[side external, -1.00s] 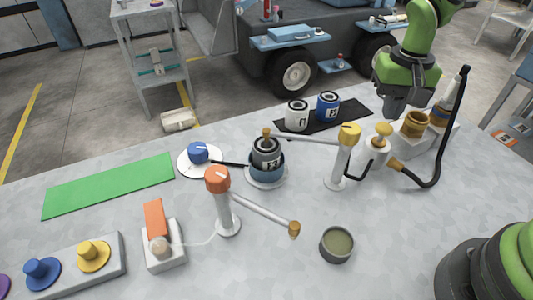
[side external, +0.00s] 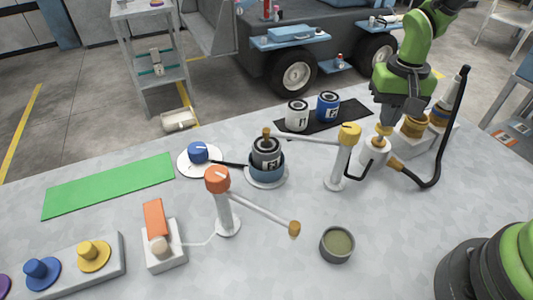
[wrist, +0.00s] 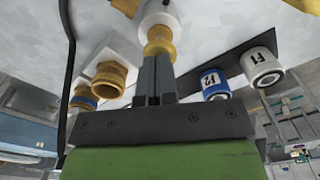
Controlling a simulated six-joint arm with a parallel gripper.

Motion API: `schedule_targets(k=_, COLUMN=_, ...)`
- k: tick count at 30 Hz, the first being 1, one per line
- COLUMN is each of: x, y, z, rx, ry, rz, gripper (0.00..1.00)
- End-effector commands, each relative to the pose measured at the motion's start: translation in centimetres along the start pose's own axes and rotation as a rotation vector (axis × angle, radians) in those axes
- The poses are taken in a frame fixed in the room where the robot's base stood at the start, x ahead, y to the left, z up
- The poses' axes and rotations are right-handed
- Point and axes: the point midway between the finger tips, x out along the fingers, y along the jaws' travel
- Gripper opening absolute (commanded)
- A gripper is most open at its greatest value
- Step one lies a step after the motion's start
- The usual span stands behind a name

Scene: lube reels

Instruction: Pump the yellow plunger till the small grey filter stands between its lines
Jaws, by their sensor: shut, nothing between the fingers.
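The yellow plunger (side external: 384,131) tops a white pump bottle (side external: 375,153) at the right of the table. My gripper (side external: 386,122) is shut and empty, pointing down right over the plunger. In the wrist view the shut fingertips (wrist: 155,57) meet or nearly meet the yellow plunger (wrist: 159,42); I cannot tell whether they touch.
A black hose (side external: 438,150) curves right of the bottle, by a block with brass fittings (side external: 412,126). White (side external: 297,116) and blue (side external: 327,107) canisters stand on a dark mat. An orange-topped arm (side external: 222,195) and an open grey tin (side external: 337,245) stand in front.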

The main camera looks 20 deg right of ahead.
Motion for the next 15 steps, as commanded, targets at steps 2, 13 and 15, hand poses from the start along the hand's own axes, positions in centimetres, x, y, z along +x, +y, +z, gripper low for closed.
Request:
schedule_targets(k=2, x=0.3, y=0.0, z=0.0, rx=0.0, ry=-0.001, rz=0.0, gripper=0.0)
schedule_targets(k=13, x=1.9, y=0.0, z=0.0, rx=0.0, ry=-0.002, rz=0.001, gripper=0.0)
schedule_targets(k=15, x=2.1, y=0.0, z=0.0, rx=0.0, ry=-0.001, rz=0.001, gripper=0.0)
